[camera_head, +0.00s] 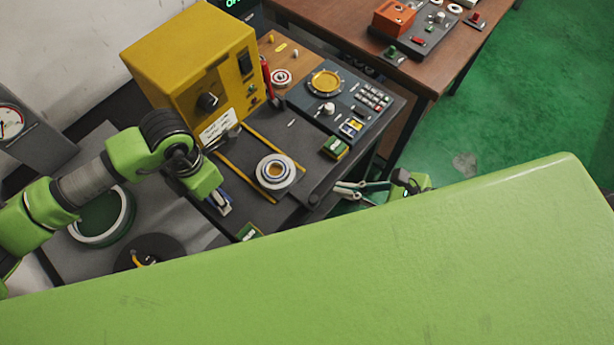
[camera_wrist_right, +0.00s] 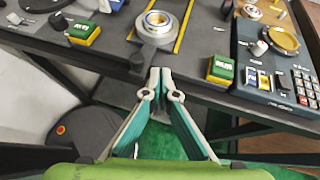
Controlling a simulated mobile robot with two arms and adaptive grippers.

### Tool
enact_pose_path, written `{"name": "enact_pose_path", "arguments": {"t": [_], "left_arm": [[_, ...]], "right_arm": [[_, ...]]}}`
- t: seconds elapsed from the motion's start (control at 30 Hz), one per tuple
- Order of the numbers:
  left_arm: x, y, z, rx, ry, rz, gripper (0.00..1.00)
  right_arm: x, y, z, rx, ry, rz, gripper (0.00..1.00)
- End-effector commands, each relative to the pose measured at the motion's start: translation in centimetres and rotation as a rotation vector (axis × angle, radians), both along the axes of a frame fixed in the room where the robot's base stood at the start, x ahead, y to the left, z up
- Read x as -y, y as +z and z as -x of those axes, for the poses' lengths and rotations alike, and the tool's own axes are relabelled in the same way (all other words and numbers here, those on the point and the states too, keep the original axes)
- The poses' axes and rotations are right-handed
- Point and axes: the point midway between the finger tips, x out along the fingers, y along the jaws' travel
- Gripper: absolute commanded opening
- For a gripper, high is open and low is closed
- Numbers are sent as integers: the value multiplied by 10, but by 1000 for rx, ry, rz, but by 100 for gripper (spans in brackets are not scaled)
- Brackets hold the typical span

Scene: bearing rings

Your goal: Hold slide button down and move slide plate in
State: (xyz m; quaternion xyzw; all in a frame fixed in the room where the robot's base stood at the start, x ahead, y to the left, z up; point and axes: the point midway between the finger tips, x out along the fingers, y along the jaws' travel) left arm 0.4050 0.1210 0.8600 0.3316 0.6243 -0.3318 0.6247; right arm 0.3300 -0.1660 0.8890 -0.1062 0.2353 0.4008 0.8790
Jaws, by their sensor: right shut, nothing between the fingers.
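The slide plate (camera_head: 297,186) is dark and lies between two yellow rails on the machine table, with a bearing ring (camera_head: 275,172) on it. The ring also shows in the right wrist view (camera_wrist_right: 158,22). Two green-and-yellow buttons flank the plate at the table's front edge: one at right (camera_head: 335,147), one at left (camera_head: 248,232). They also show in the right wrist view, right (camera_wrist_right: 221,68) and left (camera_wrist_right: 83,32). My right gripper (camera_head: 338,190) is shut and empty, just off the front edge between the buttons. My left gripper (camera_head: 222,207) is low over the table's left side; its jaw state is unclear.
A yellow machine box (camera_head: 195,65) stands behind the rails. A control panel (camera_head: 345,100) with a yellow dial and keypad is at the right. A brown table (camera_head: 335,15) with an orange device is farther back. Green floor (camera_head: 530,90) is open at right.

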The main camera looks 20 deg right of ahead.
Motion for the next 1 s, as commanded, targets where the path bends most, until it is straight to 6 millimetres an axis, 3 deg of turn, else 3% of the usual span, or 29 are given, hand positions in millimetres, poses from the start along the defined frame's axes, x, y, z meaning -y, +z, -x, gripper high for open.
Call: {"name": "enact_pose_path", "arguments": {"t": [0.3,0.5,1.0], "left_arm": [[1,-3,4,-10,-3,0,21],[1,-3,4,-10,-3,0,21],[1,-3,4,-10,-3,0,21]], "right_arm": [[-42,-31,-37,3,0,-1,0],[-63,-32,-56,3,1,0,0],[-71,-32,-62,0,1,3,0]]}}
